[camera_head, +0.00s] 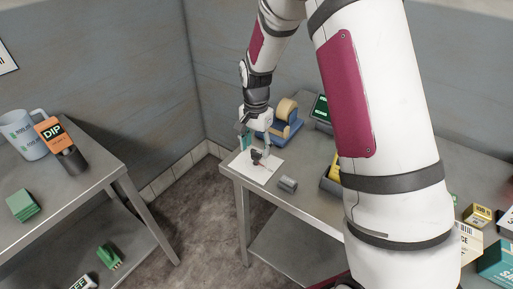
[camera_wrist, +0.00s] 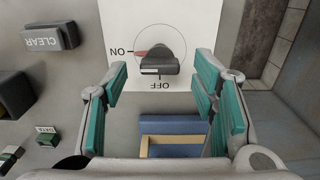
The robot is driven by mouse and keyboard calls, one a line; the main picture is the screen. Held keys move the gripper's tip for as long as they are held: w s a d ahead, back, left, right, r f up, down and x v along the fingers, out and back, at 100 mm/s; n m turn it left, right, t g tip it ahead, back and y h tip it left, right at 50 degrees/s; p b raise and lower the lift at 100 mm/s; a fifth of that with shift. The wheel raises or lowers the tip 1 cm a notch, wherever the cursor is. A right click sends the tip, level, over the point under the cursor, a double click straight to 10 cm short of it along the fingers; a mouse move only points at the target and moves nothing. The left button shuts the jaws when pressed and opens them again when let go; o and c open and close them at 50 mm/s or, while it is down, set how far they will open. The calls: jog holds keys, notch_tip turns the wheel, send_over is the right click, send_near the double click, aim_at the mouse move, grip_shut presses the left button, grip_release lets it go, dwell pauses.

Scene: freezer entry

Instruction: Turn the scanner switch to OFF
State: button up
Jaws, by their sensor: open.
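The scanner switch is a dark knob (camera_wrist: 160,64) on a white plate (camera_wrist: 195,25) marked ON and OFF. Its red pointer points at ON, on the left in the wrist view; OFF is printed upside down below the knob. In the head view the knob (camera_head: 257,156) stands on the white plate (camera_head: 262,176) near the table's far corner. My gripper (camera_wrist: 164,76) is open, its teal-padded fingers on either side of the knob with visible gaps. In the head view my gripper (camera_head: 255,145) is directly over the plate. Nothing is held.
A blue and tan tape dispenser (camera_head: 286,118) stands behind. A yellow-black item (camera_head: 334,180) and boxes (camera_head: 478,214) stand right. A separate table (camera_head: 95,165) is left.

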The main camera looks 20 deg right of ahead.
jog(key=shift+f, duration=0.6)
jog(key=c, duration=1.2)
jog(key=shift+o, duration=0.2)
